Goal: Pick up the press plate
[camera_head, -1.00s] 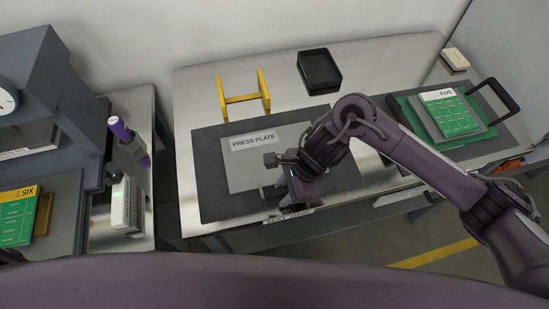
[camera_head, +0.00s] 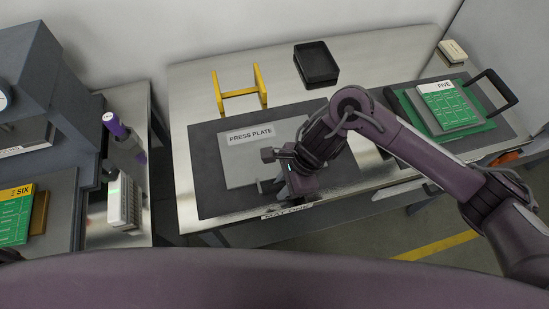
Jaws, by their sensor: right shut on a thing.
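The press plate (camera_head: 240,167) is a flat grey plate with a white label reading PRESS PLATE. It lies on, or just above, a dark mat (camera_head: 210,198) on the metal table. My right gripper (camera_head: 268,172) is at the plate's right side, low over the mat, and is shut on the plate's edge. The arm and gripper hide the plate's right part and the exact contact. I cannot tell whether the plate is clear of the mat. My left gripper is not in view.
A yellow stand (camera_head: 240,92) and a black tray (camera_head: 316,64) stand behind the mat. At right, a green board labelled FIVE (camera_head: 450,106) lies on a green tray with a black handle.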

